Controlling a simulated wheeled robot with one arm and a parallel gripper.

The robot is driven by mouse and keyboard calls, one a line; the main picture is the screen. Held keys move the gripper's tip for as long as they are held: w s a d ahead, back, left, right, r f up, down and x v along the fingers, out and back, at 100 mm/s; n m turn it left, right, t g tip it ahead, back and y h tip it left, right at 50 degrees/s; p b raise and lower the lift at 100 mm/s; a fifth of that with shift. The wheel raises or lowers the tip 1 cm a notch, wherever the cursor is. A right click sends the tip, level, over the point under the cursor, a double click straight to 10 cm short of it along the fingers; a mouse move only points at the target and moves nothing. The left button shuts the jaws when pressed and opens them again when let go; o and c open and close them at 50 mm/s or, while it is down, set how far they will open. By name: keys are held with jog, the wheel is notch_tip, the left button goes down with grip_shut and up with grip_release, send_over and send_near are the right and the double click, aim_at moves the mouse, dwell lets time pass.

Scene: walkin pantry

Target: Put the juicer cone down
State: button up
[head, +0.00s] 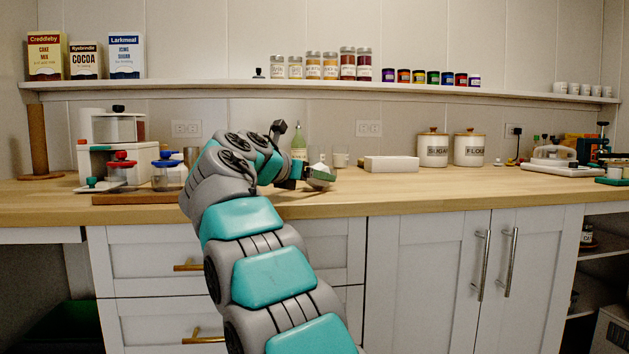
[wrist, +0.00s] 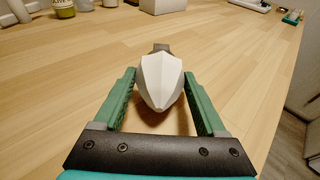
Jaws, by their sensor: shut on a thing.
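The juicer cone (wrist: 160,82) is a white, ridged, pointed piece between the green fingers of my gripper (wrist: 160,100) in the wrist view. The fingers flank it on both sides, and my gripper is shut on it. Wood countertop shows below and around the cone; whether the cone touches it I cannot tell. In the head view my gripper (head: 318,178) is over the front part of the wooden countertop (head: 430,190), and the cone (head: 319,168) shows as a small pale shape there, partly hidden by the gripper.
A white box (head: 391,163) and sugar and flour canisters (head: 432,150) stand behind to the right. A green bottle (head: 299,146) and glasses stand behind the gripper. The counter right of the gripper is clear along the front.

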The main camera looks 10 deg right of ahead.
jog(key=o, duration=1.3)
jog(key=shift+s+a+r, duration=0.1)
jog(key=shift+a+r, duration=0.05)
jog(key=p+v, duration=0.2)
jog(key=v, duration=0.8)
jog(key=shift+s+a+r, duration=0.1)
jog(key=shift+s+r, duration=0.05)
jog(key=shift+r, duration=0.05)
jog(key=shift+s+a, duration=0.45)
